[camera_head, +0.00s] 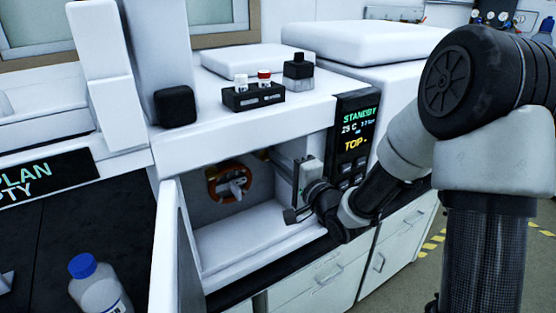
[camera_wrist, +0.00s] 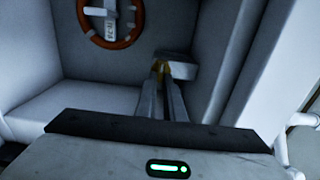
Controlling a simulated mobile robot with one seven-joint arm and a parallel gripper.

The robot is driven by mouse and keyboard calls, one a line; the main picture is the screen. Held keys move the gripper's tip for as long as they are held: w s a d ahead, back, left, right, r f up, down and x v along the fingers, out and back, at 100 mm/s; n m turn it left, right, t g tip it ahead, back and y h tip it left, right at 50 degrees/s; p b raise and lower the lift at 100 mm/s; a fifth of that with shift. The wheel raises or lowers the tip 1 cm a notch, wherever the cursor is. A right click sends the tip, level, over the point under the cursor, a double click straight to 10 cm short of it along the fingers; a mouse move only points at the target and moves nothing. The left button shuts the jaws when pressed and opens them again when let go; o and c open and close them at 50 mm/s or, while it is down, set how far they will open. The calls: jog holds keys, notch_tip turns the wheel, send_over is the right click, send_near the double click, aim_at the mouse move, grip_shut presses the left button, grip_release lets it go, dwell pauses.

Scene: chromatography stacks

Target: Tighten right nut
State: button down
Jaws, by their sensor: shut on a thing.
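In the head view my gripper (camera_head: 270,155) reaches in from the right side of the open compartment (camera_head: 240,248), and the nut is too small to make out clearly. An orange coil ring (camera_head: 213,187) with a pale centre fitting hangs on the back wall, left of my fingers.
The open door (camera_head: 172,245) stands at the compartment's left. The right front panel carries a display (camera_head: 356,130) reading STANDBY. A blue-capped bottle (camera_head: 98,285) is at lower left.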

dwell(0.3)
jog(key=c, duration=1.9)
grip_release()
jog(key=shift+a, duration=0.1)
jog(key=shift+o, duration=0.2)
jog(key=p+v, duration=1.3)
jog(key=v, duration=0.4)
jog(key=shift+d, duration=0.25)
